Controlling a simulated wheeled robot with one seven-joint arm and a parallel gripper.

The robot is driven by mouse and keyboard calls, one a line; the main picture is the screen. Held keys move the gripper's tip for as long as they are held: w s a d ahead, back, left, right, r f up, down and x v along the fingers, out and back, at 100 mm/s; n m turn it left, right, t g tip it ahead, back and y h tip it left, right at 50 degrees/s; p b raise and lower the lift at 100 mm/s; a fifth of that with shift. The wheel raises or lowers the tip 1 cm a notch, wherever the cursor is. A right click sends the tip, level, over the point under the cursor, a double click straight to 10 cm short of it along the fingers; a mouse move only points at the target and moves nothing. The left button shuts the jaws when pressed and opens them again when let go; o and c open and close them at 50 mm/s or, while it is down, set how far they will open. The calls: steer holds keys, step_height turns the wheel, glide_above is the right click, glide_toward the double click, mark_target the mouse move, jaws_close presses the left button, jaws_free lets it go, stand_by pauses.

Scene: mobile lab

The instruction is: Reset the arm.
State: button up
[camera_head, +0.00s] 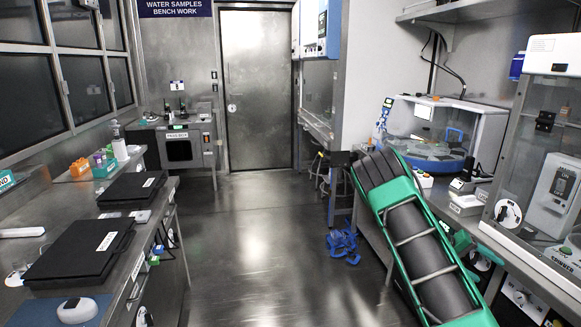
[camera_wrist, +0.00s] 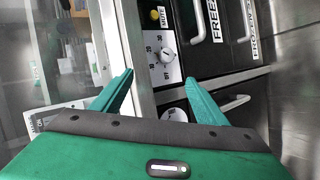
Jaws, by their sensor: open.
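My gripper (camera_wrist: 158,92) shows in the wrist view with its two green fingers spread apart and nothing between them. Beyond the fingers is a light panel with a round dial (camera_wrist: 165,56), a yellow button and dark drawer fronts with handles. In the head view my green and black arm rises at the right, in front of the right bench.
The left bench (camera_head: 165,200) carries two black cases (camera_head: 83,250). On the right stand a clear-lidded machine (camera_head: 430,135) and a glass-fronted cabinet (camera_head: 540,150). Blue items (camera_head: 343,245) lie on the floor. The middle aisle (camera_head: 250,230) is clear up to a closed metal door (camera_head: 254,95).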

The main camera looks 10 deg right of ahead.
steer(key=s+a+r+t+y, duration=0.1)
steer(key=s+a+r+y, duration=0.3)
steer(key=s+a, duration=0.5)
steer(key=s+a+r+t+y, duration=0.1)
steer(key=s+a+r+y, duration=0.2)
steer(key=s+a+r, duration=0.5)
steer(key=s+a+r+m+t+y, duration=0.1)
steer(key=s+a+r+y, duration=0.3)
steer(key=s+a, duration=0.7)
steer(key=s+r+t, duration=0.1)
steer(key=s+r, duration=0.1)
steer(key=s, duration=0.4)
steer(key=shift+a+y, duration=0.2)
steer(key=shift+y, duration=0.1)
steer(key=shift+f, duration=0.1)
steer(key=shift+w+f, duration=0.2)
steer(key=shift+w, duration=0.35)
